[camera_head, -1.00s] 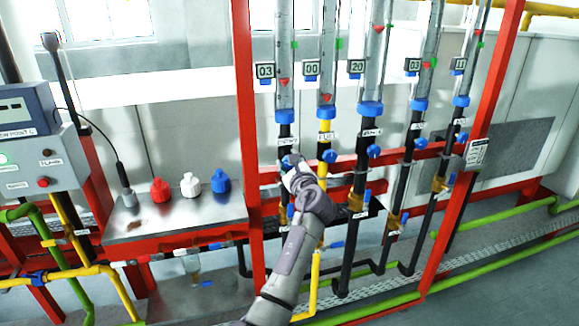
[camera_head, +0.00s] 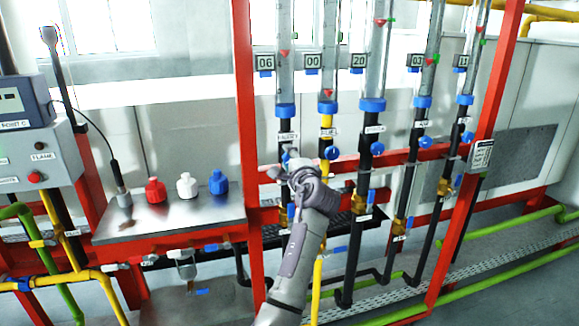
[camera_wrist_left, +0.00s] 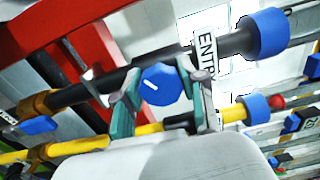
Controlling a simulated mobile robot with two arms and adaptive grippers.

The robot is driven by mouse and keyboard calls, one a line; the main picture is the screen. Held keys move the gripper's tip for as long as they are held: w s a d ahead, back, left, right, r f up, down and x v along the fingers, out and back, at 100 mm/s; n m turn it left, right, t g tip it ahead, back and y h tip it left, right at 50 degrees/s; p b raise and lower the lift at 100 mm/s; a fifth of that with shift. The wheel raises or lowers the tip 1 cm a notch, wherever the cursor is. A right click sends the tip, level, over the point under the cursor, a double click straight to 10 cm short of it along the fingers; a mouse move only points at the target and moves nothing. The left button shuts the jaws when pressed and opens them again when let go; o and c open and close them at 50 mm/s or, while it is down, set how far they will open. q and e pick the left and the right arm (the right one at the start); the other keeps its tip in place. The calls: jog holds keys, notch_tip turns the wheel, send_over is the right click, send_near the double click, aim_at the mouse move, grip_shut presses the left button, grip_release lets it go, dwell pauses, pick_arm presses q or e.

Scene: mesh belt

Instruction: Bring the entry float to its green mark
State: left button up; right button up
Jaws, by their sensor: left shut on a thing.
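The entry float (camera_head: 284,52) is a red marker in the leftmost clear tube (camera_head: 285,80). It sits slightly below the green mark (camera_head: 295,44) on that tube's right side. The display (camera_head: 265,63) beside the tube seems to read 06. My left gripper (camera_head: 292,170) is at the black pipe below this tube and largely hides the knob there. In the left wrist view its two fingers (camera_wrist_left: 158,82) are shut on the blue entry knob (camera_wrist_left: 161,86), one on each side. The knob's white line shows, and the "ENTR" label (camera_wrist_left: 205,55) is next to it. My right gripper is not in view.
Several similar tubes stand to the right, with blue knobs such as the neighbouring one (camera_head: 331,153). A red frame post (camera_head: 243,110) stands close left. A metal bench (camera_head: 165,218) with red, white and blue bottles is further left.

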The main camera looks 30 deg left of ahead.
pick_arm(q)
jog(key=shift+n+b, duration=0.7)
jog(key=shift+n, duration=0.4)
jog(key=o, duration=1.2)
jog(key=shift+a, duration=0.1)
jog(key=shift+c, duration=0.2)
jog(key=shift+s+d, duration=0.1)
jog(key=shift+d, duration=0.1)
jog(key=v, duration=1.1)
jog(key=shift+s+d, duration=0.2)
jog(key=shift+s, duration=0.05)
